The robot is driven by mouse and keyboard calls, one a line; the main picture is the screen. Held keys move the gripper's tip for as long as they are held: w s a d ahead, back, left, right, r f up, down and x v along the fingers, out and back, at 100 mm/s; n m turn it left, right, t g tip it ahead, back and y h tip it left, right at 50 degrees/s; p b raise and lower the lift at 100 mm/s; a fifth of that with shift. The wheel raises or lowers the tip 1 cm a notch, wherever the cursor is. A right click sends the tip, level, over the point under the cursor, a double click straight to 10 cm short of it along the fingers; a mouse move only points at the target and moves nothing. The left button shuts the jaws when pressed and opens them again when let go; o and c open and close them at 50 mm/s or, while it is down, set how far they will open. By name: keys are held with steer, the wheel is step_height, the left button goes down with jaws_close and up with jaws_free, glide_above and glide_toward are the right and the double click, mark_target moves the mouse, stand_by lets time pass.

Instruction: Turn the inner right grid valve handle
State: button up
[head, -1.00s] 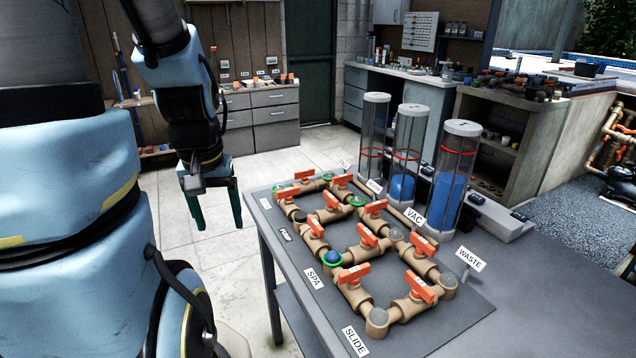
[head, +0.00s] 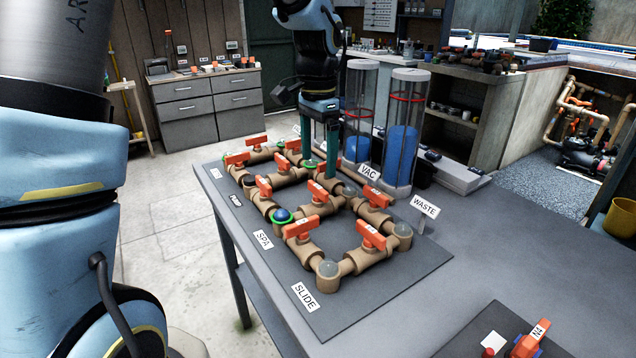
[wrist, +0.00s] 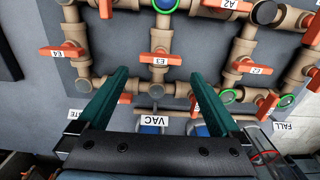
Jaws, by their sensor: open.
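The valve grid (head: 345,318) is tan pipes with orange handles on a dark panel on the table. The inner handle marked E3 (head: 318,192) is right of the blue-topped joint, and I take it as the inner right one. In the wrist view the E3 handle (wrist: 153,58) lies crosswise on its pipe, centred just beyond the fingertips. My gripper (head: 324,168) is over the back of the grid, fingers down, close behind that handle. In the wrist view my gripper (wrist: 161,74) is open, with its two teal fingers wide apart and nothing between them. Its height above the handle is hard to judge.
The E4 handle (wrist: 65,52) and E2 handle (wrist: 253,68) flank it. The VAC sign (head: 369,172) and clear cylinders (head: 404,130) stand behind the grid. A WASTE sign (head: 425,207) stands at right. The grey table (head: 490,250) is mostly bare on the right.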

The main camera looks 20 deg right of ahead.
mark_target(318, 186)
step_height(318, 186, down, 7)
steer(key=shift+r+p, duration=0.15)
steer(key=shift+p, duration=0.25)
steer(key=c, duration=1.1)
